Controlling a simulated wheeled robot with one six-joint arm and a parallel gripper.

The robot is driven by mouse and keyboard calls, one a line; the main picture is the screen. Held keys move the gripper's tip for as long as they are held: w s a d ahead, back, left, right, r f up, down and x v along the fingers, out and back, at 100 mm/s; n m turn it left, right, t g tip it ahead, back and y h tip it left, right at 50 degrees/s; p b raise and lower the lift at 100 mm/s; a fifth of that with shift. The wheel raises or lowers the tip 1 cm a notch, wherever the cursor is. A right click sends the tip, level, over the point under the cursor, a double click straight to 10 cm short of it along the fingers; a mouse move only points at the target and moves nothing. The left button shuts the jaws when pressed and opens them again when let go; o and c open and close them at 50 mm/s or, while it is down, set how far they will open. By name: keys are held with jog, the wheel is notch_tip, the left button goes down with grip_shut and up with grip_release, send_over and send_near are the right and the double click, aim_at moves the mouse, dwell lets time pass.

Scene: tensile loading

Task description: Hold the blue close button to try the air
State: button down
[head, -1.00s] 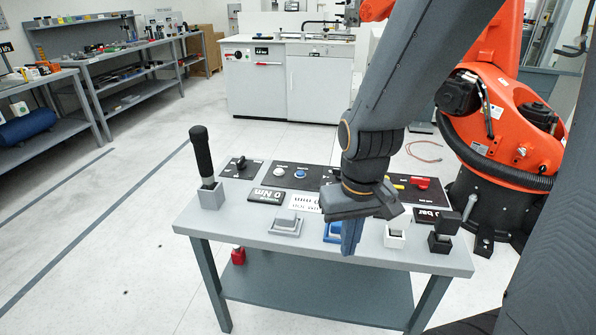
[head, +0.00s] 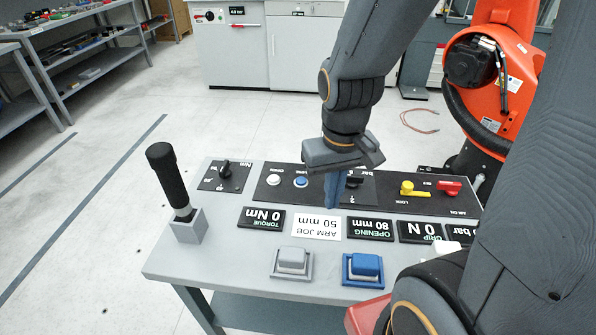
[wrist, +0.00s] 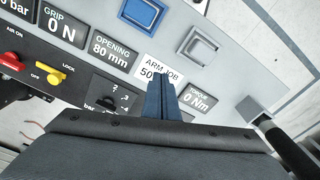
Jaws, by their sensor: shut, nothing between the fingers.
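The small blue close button (head: 301,182) sits on the black panel (head: 390,200) at the back of the table, right of a white button (head: 273,180). My gripper (head: 333,204) points down with its blue fingers together and empty. In the head view its tips are just right of and in front of the blue button, by the panel's front edge; whether they touch anything is unclear. In the wrist view the fingers (wrist: 164,95) show over the "ARM JOB 50 mm" sign (wrist: 158,66), and the blue button is hidden behind my gripper.
Displays read torque 0 Nm (head: 262,219), opening 80 mm (head: 370,228) and grip 0 N (head: 421,232). A yellow lock lever (head: 412,190) and red air lever (head: 449,188) stand at right. Grey (head: 291,262) and blue (head: 362,270) blocks sit in front; a black-handled lever (head: 170,180) stands left.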

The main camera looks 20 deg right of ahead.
jog(key=n+t+y+p, duration=0.5)
jog(key=n+y, duration=0.2)
jog(key=n, duration=1.2)
send_over(305, 181)
notch_tip(305, 181, down, 3)
jog(key=shift+r, duration=0.2)
jog(key=shift+f, duration=0.1)
notch_tip(305, 181, down, 5)
jog(key=b, duration=0.6)
jog(key=shift+f, duration=0.2)
jog(key=shift+f+b, duration=1.35)
jog(key=shift+f, duration=0.3)
